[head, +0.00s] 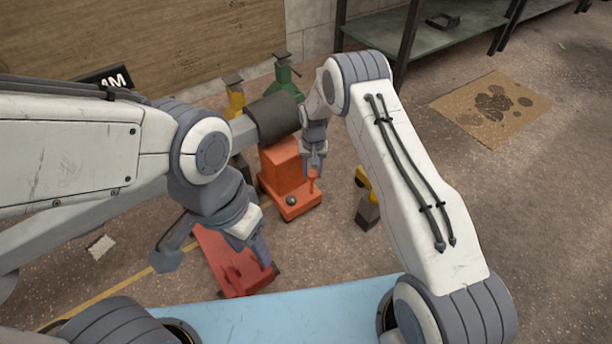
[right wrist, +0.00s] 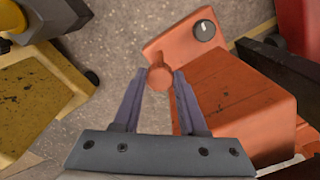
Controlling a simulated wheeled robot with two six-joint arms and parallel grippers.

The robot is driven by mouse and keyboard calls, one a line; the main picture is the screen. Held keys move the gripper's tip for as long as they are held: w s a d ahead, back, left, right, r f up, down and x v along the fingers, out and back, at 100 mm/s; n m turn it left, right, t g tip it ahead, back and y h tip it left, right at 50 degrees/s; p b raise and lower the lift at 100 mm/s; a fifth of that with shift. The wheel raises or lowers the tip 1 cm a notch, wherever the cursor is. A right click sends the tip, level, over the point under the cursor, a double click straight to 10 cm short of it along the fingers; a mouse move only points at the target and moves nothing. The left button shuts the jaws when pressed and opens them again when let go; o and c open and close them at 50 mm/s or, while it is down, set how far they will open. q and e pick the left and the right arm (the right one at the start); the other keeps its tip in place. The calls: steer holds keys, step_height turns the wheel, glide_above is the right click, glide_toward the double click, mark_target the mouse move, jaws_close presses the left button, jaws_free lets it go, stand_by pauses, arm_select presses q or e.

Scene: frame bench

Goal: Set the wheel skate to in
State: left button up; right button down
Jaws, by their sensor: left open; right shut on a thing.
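An orange floor unit (head: 283,165) with a low front base stands in the middle of the head view. An orange round-topped lever (head: 312,183) rises at its right side, and a dark dial sits on its base. My right gripper (head: 314,168) is shut on this lever; in the right wrist view the round knob (right wrist: 160,77) is between the fingertips. No label shows which unit is the wheel skate or which way is in. My left gripper (head: 264,254) is open, just above or beside a red low unit (head: 225,262); I cannot tell whether they touch.
A dark roller on a grey bar (head: 273,118) stands behind the orange unit. Yellow (head: 236,102) and green (head: 284,88) stands are further back. A small yellow and grey device (head: 367,205) is to the right. A light blue surface (head: 285,310) lies in front.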

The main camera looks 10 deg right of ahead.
steer(key=shift+c, duration=2.2)
jaws_free()
step_height(320, 180, up, 10)
steer(key=p, duration=0.5)
steer(key=shift+r+p, duration=0.25)
steer(key=shift+p, duration=0.15)
